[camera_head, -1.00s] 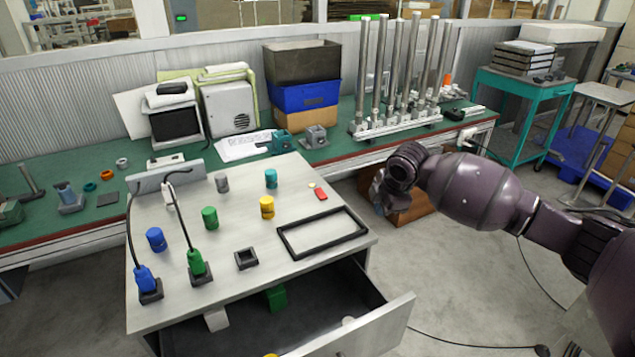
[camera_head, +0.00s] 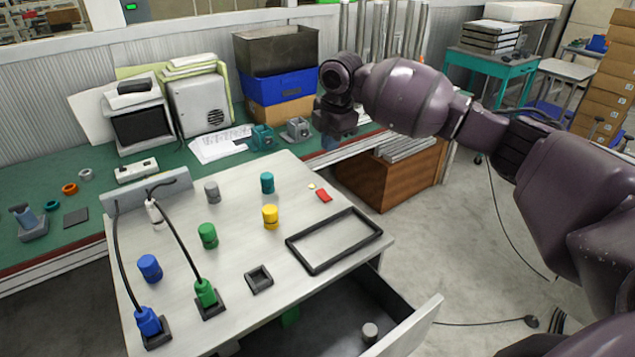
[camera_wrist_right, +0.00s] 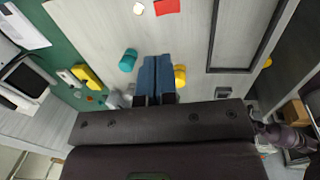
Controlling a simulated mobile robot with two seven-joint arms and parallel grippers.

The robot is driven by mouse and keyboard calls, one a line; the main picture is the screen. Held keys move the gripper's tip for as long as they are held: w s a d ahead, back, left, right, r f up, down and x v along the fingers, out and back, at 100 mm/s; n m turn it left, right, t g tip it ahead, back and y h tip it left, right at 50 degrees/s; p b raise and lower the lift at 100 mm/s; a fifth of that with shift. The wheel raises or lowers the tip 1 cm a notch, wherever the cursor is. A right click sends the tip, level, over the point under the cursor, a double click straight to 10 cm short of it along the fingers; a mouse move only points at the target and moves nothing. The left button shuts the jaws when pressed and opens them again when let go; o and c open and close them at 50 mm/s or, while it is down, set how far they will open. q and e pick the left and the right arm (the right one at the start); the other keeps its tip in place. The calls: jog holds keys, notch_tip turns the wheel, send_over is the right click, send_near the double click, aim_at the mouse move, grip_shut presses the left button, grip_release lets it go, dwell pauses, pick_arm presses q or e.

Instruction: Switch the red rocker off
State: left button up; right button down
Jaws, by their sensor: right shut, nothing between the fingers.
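The red rocker (camera_head: 324,195) is a small red block on the white panel top, beside a small cream button (camera_head: 312,186). The rocker also shows at the top edge of the right wrist view (camera_wrist_right: 167,6), partly cut off. Whether it is tipped on or off is too small to tell. My right gripper (camera_head: 330,143) hangs beyond the panel's far edge, above and behind the rocker and apart from it. In the right wrist view its blue fingers (camera_wrist_right: 156,68) are together and empty. My left gripper is not in view.
The panel top (camera_head: 180,240) carries teal (camera_head: 267,183), yellow (camera_head: 270,217), green (camera_head: 208,236), blue and grey cylinders, a black frame (camera_head: 334,240) and two plugged cables. An open drawer (camera_head: 410,325) juts out in front. Bins (camera_head: 280,90) stand on the green bench behind.

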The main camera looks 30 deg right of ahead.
aim_at(323, 191)
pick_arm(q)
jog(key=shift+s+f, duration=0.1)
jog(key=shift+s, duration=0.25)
pick_arm(e)
jog(key=shift+s, duration=0.1)
jog(key=f, duration=0.4)
jog(key=w+f+b, duration=0.1)
jog(key=f, duration=0.3)
jog(key=w+f, duration=0.1)
jog(key=f, duration=0.4)
jog(key=shift+w+a+f, duration=0.1)
jog(key=shift+w+a, duration=0.05)
jog(key=shift+w, duration=0.05)
jog(key=shift+f, duration=0.3)
pick_arm(q)
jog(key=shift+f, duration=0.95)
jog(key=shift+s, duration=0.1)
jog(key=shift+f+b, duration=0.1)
jog(key=shift+b, duration=0.2)
pick_arm(e)
jog(key=shift+w+f, duration=0.1)
